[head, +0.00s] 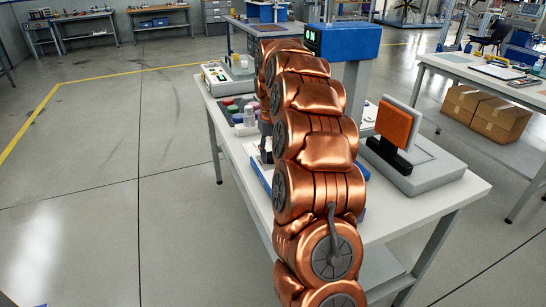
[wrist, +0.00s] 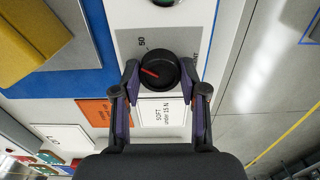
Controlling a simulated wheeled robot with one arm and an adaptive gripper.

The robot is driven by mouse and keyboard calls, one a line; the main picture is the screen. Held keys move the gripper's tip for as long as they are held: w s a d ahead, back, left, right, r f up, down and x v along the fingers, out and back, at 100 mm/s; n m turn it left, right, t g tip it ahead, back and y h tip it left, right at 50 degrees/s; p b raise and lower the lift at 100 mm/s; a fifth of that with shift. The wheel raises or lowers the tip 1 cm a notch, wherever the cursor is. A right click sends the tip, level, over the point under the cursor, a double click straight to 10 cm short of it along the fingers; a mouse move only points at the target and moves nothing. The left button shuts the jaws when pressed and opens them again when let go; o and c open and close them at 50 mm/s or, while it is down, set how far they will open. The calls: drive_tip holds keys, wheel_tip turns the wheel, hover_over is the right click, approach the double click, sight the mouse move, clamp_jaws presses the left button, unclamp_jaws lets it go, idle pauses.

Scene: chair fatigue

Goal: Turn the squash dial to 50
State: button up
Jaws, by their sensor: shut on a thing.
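The squash dial (wrist: 159,70) is a round black knob with a red pointer line, set on a grey plate (wrist: 127,44) in the wrist view. The pointer runs from the knob's middle toward the left and slightly up. The mark 50 (wrist: 142,42) is printed above and left of the knob, rotated in the picture; the pointer is not in line with it. My gripper (wrist: 160,82) has its two purple-lined fingers on either side of the knob, shut on it. In the head view my copper arm hides the dial and most of the gripper.
A white card reading SOFT under 15 N (wrist: 165,113) lies below the knob, beside an orange card (wrist: 95,112). In the head view, a grey rig with an orange pad (head: 396,127) stands right of my arm on the white table (head: 440,197).

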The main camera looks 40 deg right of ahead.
sight(272, 155)
drive_tip(key=m+b, duration=0.1)
drive_tip(key=m, duration=0.4)
drive_tip(key=shift+b, duration=0.35)
drive_tip(key=shift+m, duration=0.3)
drive_tip(key=o, duration=1.1)
drive_tip(key=shift+o, duration=0.2)
drive_tip(key=shift+r, duration=3.75)
